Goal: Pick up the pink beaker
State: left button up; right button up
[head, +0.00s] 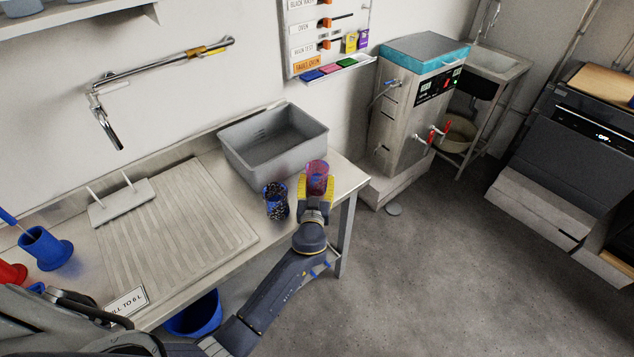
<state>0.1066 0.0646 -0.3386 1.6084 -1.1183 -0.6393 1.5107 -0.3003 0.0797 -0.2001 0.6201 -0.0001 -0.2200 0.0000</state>
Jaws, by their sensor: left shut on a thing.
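The pink beaker (317,172) is see-through and stands upright at the right end of the steel bench (346,182). My left gripper (316,190) reaches it from the front, with its yellow fingers around the lower part of the beaker. The gripper is shut on the beaker. I cannot tell whether the beaker's base touches the bench, because the fingers hide it. My right gripper is not in view.
A dark blue beaker with speckled contents (276,205) stands close to the left of my gripper. A grey tub (262,150) is just behind. A ribbed drainboard (180,225) lies further left. Open floor is to the right.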

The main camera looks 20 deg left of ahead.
pick_arm(q)
jog(key=shift+s, duration=0.1)
jog(key=s+d, duration=0.3)
jog(key=s, duration=1.2)
jog(key=s+d, duration=0.3)
jog(key=s, duration=1.2)
jog(key=shift+s, duration=0.4)
